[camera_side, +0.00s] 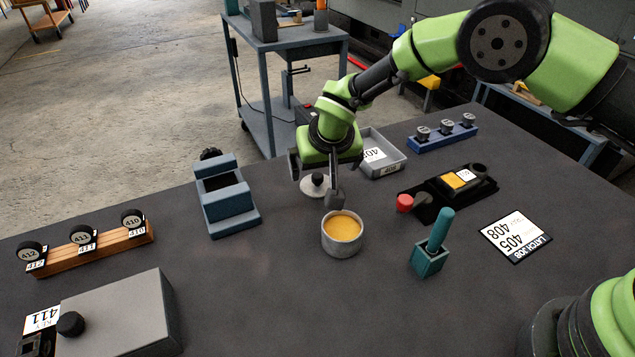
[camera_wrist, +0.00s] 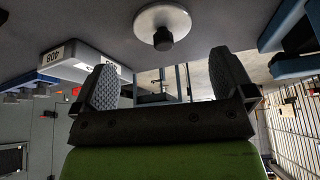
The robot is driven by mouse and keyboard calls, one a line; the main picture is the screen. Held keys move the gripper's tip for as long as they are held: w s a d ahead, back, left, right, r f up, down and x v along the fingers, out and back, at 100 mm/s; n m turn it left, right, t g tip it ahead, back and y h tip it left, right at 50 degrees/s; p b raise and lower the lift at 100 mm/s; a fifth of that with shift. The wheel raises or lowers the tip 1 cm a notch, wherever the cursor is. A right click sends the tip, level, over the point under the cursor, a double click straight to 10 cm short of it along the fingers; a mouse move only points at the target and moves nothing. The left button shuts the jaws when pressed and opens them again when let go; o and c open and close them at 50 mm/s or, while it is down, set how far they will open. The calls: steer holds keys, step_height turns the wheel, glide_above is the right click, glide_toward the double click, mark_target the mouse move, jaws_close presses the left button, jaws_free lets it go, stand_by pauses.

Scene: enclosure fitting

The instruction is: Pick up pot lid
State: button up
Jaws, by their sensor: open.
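The pot lid (camera_side: 314,190) is a pale round disc with a black knob, lying flat on the dark table behind the pot. In the wrist view the lid (camera_wrist: 180,16) and its knob show past the fingertips, roughly centred between them. The pot (camera_side: 341,246) is a grey cylinder, open at the top, with yellow contents. My gripper (camera_side: 314,180) is open and empty, with its fingers pointing down around the lid's area in the side view. In the wrist view my gripper (camera_wrist: 166,72) has a wide gap between its fingers. One finger is close to the pot's rim in the side view.
A grey tray (camera_side: 393,168) stands behind right of my gripper. A blue block stand (camera_side: 232,215) is at left. A teal holder with a handle (camera_side: 430,262), a black fixture with a red knob (camera_side: 404,203) and a label card (camera_side: 515,236) lie at right. The front middle is clear.

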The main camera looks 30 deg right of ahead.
mark_target(318, 176)
steer(key=shift+a+x, duration=0.2)
steer(key=shift+x, duration=2.25)
steer(key=shift+c, duration=0.2)
steer(key=c, duration=0.9)
